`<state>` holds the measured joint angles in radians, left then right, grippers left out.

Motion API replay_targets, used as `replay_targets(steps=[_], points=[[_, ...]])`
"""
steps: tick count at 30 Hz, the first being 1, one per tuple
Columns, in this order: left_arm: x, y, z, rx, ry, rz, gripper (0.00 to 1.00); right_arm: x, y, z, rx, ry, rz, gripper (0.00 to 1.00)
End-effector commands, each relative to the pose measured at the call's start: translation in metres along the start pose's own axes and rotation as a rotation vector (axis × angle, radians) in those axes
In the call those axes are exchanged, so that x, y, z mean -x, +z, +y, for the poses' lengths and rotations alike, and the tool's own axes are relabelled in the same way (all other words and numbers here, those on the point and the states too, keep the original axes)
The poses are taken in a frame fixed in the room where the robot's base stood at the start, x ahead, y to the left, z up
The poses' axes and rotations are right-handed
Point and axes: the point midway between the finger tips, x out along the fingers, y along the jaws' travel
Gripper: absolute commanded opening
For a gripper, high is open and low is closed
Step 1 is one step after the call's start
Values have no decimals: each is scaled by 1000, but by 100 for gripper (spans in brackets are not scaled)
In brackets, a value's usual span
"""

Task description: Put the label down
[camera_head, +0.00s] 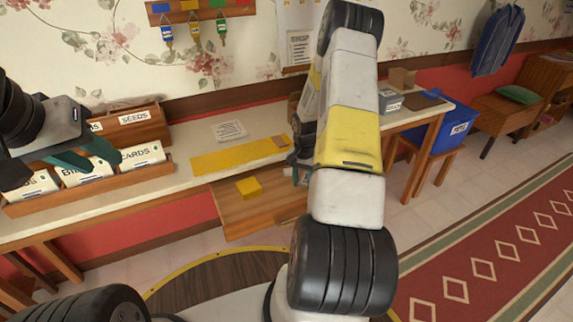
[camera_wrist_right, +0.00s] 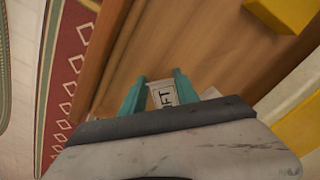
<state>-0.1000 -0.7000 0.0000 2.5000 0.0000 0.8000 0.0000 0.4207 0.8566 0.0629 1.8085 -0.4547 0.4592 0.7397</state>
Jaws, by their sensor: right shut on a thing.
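A small white label (camera_wrist_right: 163,96) with dark letters, of which "FT" is readable, is between the teal fingers of my right gripper (camera_wrist_right: 159,84) in the right wrist view. The gripper is shut on it, above an open wooden drawer (camera_head: 225,211). In the head view my right arm hides most of this gripper, and I cannot make out the label clearly. My left gripper (camera_head: 92,154) has its teal fingers apart, over the box of white cards at the left.
A yellow block (camera_head: 248,187) lies in the drawer; it also shows in the right wrist view (camera_wrist_right: 285,10). A yellow strip (camera_head: 235,157) and a paper sheet (camera_head: 229,130) lie on the desk. A "SEEDS" box (camera_head: 135,128) stands behind the card box (camera_head: 95,192).

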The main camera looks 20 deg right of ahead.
Motion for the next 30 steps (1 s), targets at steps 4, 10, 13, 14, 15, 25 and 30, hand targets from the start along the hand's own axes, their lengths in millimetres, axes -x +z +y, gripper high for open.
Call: replay_targets(steps=[4, 10, 13, 14, 15, 25, 30], points=[[0, 0, 0, 0, 0, 0, 36, -3, 0, 0, 0, 0, -1, 39], [0, 0, 0, 0, 0, 0, 36, -3, 0, 0, 0, 0, 0, 59], [0, 0, 0, 0, 0, 0, 36, -3, 0, 0, 0, 0, 0, 59], [0, 0, 0, 0, 0, 0, 36, -3, 0, 0, 0, 0, 0, 59], [0, 0, 0, 0, 0, 0, 36, -2, 0, 0, 0, 0, 0, 59], [0, 0, 0, 0, 0, 0, 36, 36, -1, 0, 0, -2, 5, 59], [0, 0, 0, 0, 0, 0, 36, 74, -1, 0, 0, -1, 4, 59]])
